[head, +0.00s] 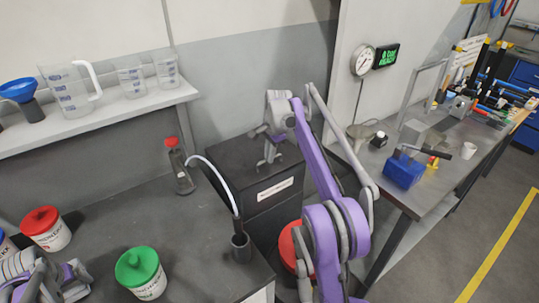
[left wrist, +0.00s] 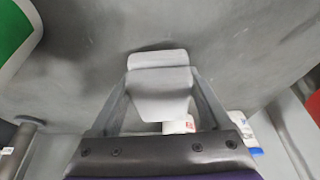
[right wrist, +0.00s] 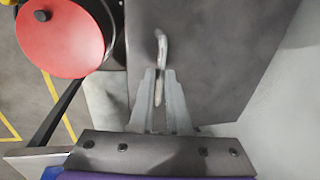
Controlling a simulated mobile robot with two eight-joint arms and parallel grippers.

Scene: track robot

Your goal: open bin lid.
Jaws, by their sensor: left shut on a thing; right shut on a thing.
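The black bin (head: 275,208) stands past the end of the dark bench, with a white label on its front. Its dark lid (head: 230,153) looks down, though I cannot tell if it is slightly raised. My right gripper (head: 266,163) is over the lid. My left gripper (head: 40,285) is low at the left, partly out of frame. In the left wrist view it is shut on a pale grey piece (left wrist: 162,92) I cannot identify.
On the bench stand a green-lidded tub (head: 140,272), a red-lidded tub (head: 46,229), a red-capped bottle (head: 179,168) and a dark holder (head: 241,249) with a tube. A red round lid (head: 287,247) is beside the bin. A metal workbench (head: 400,190) stands right.

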